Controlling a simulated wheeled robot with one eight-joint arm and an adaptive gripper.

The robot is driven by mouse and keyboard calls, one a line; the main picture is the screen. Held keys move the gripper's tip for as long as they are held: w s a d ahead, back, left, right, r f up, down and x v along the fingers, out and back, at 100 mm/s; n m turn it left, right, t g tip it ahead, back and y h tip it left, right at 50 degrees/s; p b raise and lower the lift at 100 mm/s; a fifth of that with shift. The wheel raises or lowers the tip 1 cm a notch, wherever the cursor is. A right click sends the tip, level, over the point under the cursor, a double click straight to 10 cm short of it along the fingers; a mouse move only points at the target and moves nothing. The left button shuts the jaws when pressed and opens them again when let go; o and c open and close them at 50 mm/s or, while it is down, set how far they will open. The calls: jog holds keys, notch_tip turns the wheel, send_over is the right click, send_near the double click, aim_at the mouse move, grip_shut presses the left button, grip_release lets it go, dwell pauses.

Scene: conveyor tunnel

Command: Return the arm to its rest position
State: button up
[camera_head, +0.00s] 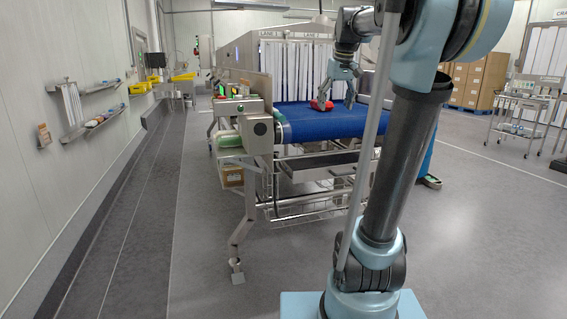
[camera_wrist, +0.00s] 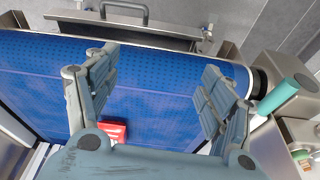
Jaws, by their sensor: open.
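My gripper (camera_head: 341,88) is above the blue conveyor belt (camera_head: 322,122), at the end of my raised arm. In the wrist view my gripper (camera_wrist: 155,95) has its two fingers spread wide apart, with nothing between them but belt behind. A small red object (camera_head: 321,104) lies on the belt, just left of the fingers in the head view. The red object (camera_wrist: 112,131) shows beside the base of the left finger in the wrist view, partly hidden by the gripper body.
Strip curtains (camera_head: 300,72) hang at the tunnel mouth behind the belt. Wall shelves (camera_head: 88,108) are at left, a cart (camera_head: 515,115) and stacked cartons (camera_head: 478,80) at right. The floor in front is clear.

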jog(key=s+f+m, duration=0.2)
jog(key=s+f, duration=2.7)
jog(key=f, duration=0.4)
jog(key=shift+s+d+f+m+g+h, duration=0.25)
jog(key=shift+s+f+m+g+h, duration=0.05)
jog(key=shift+s+f+h, duration=0.1)
jog(key=shift+w+f, duration=0.2)
jog(key=shift+w, duration=0.3)
